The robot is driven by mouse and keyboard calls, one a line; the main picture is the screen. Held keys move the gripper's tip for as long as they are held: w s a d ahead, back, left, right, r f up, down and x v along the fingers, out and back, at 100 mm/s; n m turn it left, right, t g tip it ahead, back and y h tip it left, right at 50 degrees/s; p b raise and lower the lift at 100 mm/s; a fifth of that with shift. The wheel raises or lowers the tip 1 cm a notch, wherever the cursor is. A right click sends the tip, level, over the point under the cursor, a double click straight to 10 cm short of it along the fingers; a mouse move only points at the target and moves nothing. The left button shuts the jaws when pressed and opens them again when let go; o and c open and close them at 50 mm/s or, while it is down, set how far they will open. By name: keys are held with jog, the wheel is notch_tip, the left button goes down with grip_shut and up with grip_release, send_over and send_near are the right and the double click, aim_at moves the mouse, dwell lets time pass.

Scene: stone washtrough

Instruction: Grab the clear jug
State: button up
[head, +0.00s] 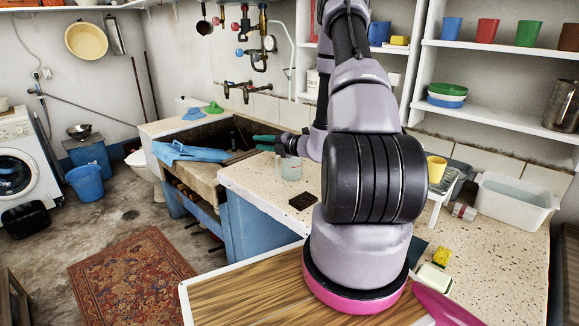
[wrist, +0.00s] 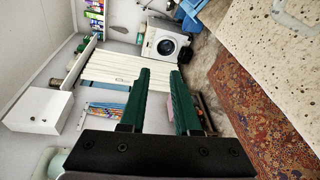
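A clear jug (head: 289,168) stands on the speckled counter (head: 262,184) beside the stone trough. Its upper part is partly hidden by my gripper and wrist. My gripper (head: 266,143) is above and just left of it, with its green fingers pointing left over the trough's edge. In the wrist view my gripper (wrist: 160,74) has its two green fingers apart with nothing between them. A clear curved outline at the top right of that view, on the counter, may be the jug (wrist: 292,18).
The stone trough (head: 206,133) holds a blue cloth (head: 188,152) on its rim. A dark square (head: 302,202) lies on the counter. A clear tub (head: 513,203), a yellow cup (head: 436,168) and a sponge (head: 441,257) are to the right. Shelves (head: 500,118) stand behind.

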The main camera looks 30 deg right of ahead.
aim_at(280, 174)
jog(key=s+d+f+m+h, duration=0.1)
jog(key=d+f+m+h, duration=0.1)
jog(key=f, duration=0.3)
jog(key=d+f+m+h, duration=0.3)
jog(key=d+f+m, duration=0.2)
jog(key=s+d+f+m+t+h, duration=0.1)
jog(key=d+f+m+h, duration=0.1)
jog(key=f, duration=0.3)
jog(key=shift+s+d+f+m+h, duration=0.2)
jog(key=shift+s+d+m+h, duration=0.1)
jog(key=shift+d+m, duration=0.45)
jog(key=x, duration=0.4)
jog(key=shift+w+f, duration=0.25)
jog(key=shift+f, duration=0.05)
jog(key=shift+x, duration=2.95)
jog(key=shift+f, duration=0.2)
grip_shut()
